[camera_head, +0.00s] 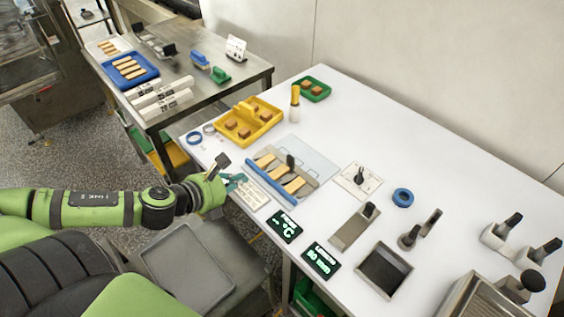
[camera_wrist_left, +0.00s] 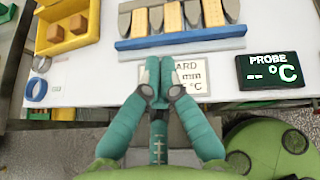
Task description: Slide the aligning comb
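The grey toothed piece, which looks like the aligning comb (camera_head: 271,152), lies on the white table with a dark upright handle (camera_head: 290,161). Pale bars (camera_head: 267,160) lie between its teeth; the teeth and bars also show at the top of the left wrist view (camera_wrist_left: 173,18). A blue rail (camera_head: 270,187) runs along the front of the bars, and it crosses the left wrist view (camera_wrist_left: 180,42). My left gripper (camera_head: 233,181) is just in front of the rail, over a white label card (camera_wrist_left: 203,78). Its teal fingertips (camera_wrist_left: 158,64) are together with nothing visible between them. My right gripper is out of view.
A probe display (camera_head: 284,227) is at the front edge. A black-knobbed plate (camera_head: 372,183) and a dark square well (camera_head: 384,270) lie to the right.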

